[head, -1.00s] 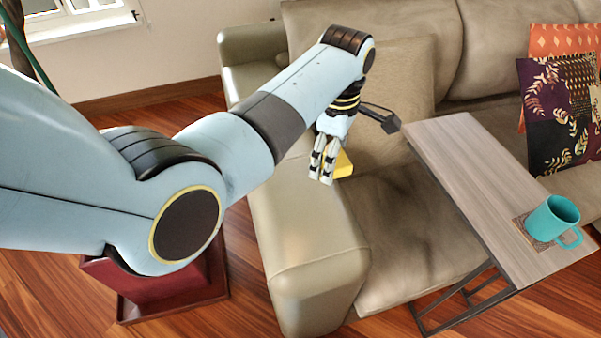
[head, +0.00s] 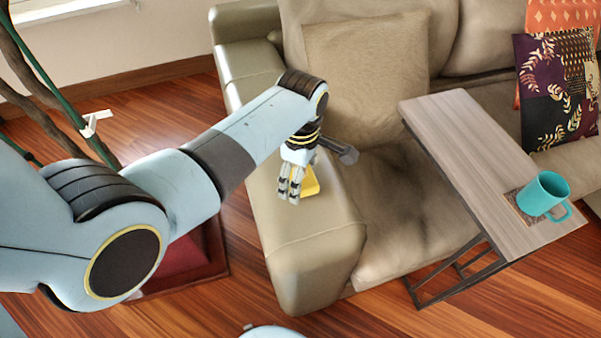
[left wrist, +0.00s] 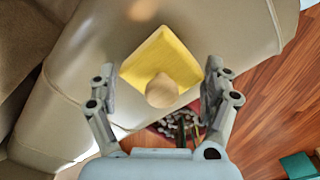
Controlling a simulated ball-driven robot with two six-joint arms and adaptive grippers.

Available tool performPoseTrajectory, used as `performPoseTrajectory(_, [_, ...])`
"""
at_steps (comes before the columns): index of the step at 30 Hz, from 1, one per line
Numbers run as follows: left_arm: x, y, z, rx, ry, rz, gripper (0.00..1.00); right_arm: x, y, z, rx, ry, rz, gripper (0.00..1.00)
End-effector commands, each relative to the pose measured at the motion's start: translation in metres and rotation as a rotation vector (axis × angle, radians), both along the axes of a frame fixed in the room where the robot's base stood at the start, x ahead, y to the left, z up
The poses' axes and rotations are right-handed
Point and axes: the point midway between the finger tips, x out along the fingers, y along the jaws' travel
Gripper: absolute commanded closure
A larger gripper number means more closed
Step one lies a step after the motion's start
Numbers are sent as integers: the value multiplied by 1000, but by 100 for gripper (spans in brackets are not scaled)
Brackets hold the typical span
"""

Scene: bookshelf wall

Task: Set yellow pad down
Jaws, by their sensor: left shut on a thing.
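The yellow pad (left wrist: 163,58) is a flat block with a round pale wooden knob (left wrist: 162,91). In the left wrist view it sits between the two fingers of my left gripper (left wrist: 163,82), which is shut on it. In the head view the left gripper (head: 290,190) points down over the beige sofa armrest (head: 308,238). There the pad (head: 309,184) is partly hidden behind the fingers. I cannot tell whether the pad touches the armrest. My right gripper is not in view.
The armrest top is clear in front of the gripper. A narrow side table (head: 465,135) with a teal mug (head: 543,194) on a coaster stands to the right, over the sofa seat (head: 400,215). A back cushion (head: 365,75) and patterned pillows (head: 560,95) rest on the sofa.

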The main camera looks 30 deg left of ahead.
Motion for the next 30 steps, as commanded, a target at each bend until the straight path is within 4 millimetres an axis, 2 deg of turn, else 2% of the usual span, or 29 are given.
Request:
performPoseTrajectory(1, [0, 0, -1, 0, 0, 0, 47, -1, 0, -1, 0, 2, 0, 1])
performPoseTrajectory(2, [0, 0, -2, 0, 0, 0, 16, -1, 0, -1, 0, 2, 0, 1])
performPoseTrajectory(6, [0, 0, -1, 0, 0, 0, 0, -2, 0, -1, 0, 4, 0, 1])
performPoseTrajectory(14, [0, 0, 0, 0, 0, 0, 0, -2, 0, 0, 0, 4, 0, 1])
performPoseTrajectory(17, [1, 0, 8, 0, -3, 0, 0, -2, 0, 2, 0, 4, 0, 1])
performPoseTrajectory(20, [1, -1, 24, 0, -3, 0, 0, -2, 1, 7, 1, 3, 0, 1])
performPoseTrajectory(30, [0, -1, 97, 0, -3, 1, 0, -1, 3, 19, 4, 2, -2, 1])
